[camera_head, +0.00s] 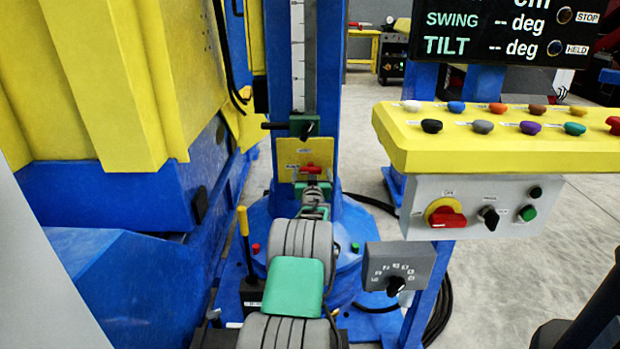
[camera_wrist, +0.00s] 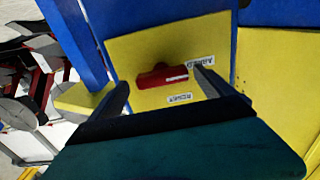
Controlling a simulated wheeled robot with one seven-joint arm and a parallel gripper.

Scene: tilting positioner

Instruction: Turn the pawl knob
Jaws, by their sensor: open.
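The pawl knob is a red bar-shaped knob (camera_head: 310,169) on a yellow plate (camera_head: 288,176) on the blue column. In the wrist view the red knob (camera_wrist: 162,77) lies between my two open fingers, with white labels beside and below it. My gripper (camera_wrist: 161,84) is open and empty, one finger on each side of the knob with gaps between. I cannot tell how deep the fingertips reach relative to the knob. In the head view my gripper (camera_head: 315,190) is small, just below the knob and partly hidden by my own arm.
A green clamp with a handle (camera_head: 303,126) sits above the plate on the column scale. A yellow button console (camera_head: 490,150) stands at right, with a small grey dial box (camera_head: 398,268) lower down. A large yellow and blue machine (camera_head: 120,130) fills the left.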

